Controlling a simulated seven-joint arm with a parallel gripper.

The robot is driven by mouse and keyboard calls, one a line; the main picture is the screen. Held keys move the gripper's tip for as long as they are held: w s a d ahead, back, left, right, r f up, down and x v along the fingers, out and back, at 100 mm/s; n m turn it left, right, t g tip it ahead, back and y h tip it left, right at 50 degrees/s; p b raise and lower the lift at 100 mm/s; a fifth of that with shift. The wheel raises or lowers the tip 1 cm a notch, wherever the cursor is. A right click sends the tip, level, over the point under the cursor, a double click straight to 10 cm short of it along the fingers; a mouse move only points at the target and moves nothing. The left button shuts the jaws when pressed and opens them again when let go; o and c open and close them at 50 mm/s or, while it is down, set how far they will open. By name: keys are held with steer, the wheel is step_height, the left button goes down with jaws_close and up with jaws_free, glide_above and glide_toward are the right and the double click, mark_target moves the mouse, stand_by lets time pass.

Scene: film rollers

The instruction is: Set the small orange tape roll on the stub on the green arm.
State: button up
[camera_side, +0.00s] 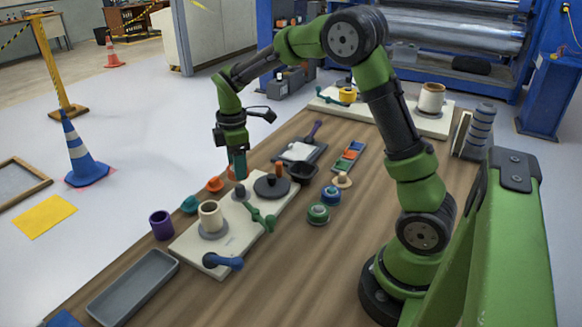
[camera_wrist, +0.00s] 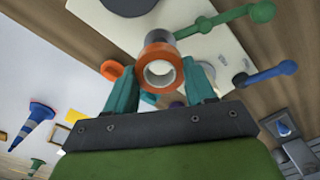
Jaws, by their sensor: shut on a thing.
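My gripper (camera_wrist: 160,72) has teal fingers shut on the small orange tape roll (camera_wrist: 160,51), an orange ring around a pale core in the wrist view. In the side view, my gripper (camera_side: 239,177) points down above the cream board (camera_side: 185,247); I cannot clearly tell the held roll from the orange behind the fingers. A grey stub (camera_side: 240,193) stands on the board just below the fingertips. The green arm (camera_side: 262,219) lies beside it; it also shows in the wrist view (camera_wrist: 222,19). A grey cylinder (camera_wrist: 159,35) shows just beyond the roll there, partly hidden.
A cream roll (camera_side: 210,214) on a grey disc and a blue arm (camera_side: 222,262) are nearer on the board. A dark disc (camera_side: 266,189) with an orange post is right of my gripper. A black bowl (camera_side: 303,172) and green roll (camera_side: 318,213) stand farther right.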

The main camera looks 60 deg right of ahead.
mark_target(240, 186)
steer(key=shift+f, duration=2.9)
steer(key=o, duration=1.1)
step_height(240, 186, up, 17)
